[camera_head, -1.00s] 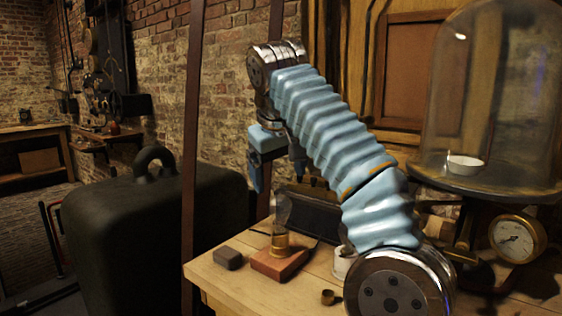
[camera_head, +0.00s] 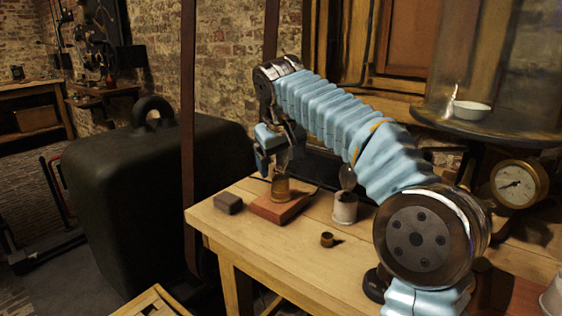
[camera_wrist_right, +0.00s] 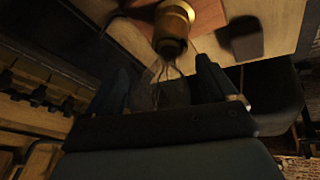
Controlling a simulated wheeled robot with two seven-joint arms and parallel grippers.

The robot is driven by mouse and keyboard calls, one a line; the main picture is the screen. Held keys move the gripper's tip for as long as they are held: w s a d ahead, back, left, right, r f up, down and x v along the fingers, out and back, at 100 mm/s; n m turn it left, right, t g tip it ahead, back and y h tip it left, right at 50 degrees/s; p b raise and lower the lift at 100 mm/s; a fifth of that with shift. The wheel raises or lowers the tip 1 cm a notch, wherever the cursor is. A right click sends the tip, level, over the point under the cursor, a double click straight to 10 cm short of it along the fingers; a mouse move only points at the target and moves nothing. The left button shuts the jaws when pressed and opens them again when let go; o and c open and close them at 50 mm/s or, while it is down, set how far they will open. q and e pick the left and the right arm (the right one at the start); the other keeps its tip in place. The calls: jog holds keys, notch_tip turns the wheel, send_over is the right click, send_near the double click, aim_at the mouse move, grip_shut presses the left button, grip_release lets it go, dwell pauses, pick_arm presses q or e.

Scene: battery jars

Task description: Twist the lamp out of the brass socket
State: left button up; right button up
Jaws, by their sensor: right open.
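The clear glass lamp (camera_head: 282,163) stands upright in the brass socket (camera_head: 280,188), which is on a reddish wooden block (camera_head: 279,209) on the bench. My right gripper (camera_head: 276,150) is at the lamp's glass, above the socket, and partly hides it. In the right wrist view, the dim glass lamp (camera_wrist_right: 160,84) lies between the two fingers of my right gripper (camera_wrist_right: 168,88), with dark gaps at the sides. The brass socket (camera_wrist_right: 173,25) shows beyond the fingertips. The fingers are open. My left gripper is out of view.
A dark small block (camera_head: 228,203) sits left of the wooden block. A glass bell jar (camera_head: 470,70) and a gauge (camera_head: 519,184) are at the right.

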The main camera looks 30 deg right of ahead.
jog(key=c, duration=1.2)
jog(key=shift+o, duration=0.2)
jog(key=n, duration=0.2)
jog(key=n+y+p, duration=0.1)
jog(key=shift+r+n+t+y+p, duration=0.15)
jog(key=shift+n+t+y+p, duration=0.15)
jog(key=shift+n, duration=0.1)
jog(key=n, duration=0.1)
jog(key=n+y, duration=0.1)
jog(key=shift+w+a+n, duration=0.1)
jog(key=shift+a+n, duration=0.1)
jog(key=shift+n, duration=0.2)
jog(key=n+y, duration=0.1)
jog(key=n, duration=0.2)
jog(key=shift+f+y, duration=0.2)
jog(key=shift+y, duration=0.2)
jog(key=shift+a+n+y, duration=0.15)
jog(key=shift+n+y, duration=0.45)
jog(key=shift+n, duration=1.1)
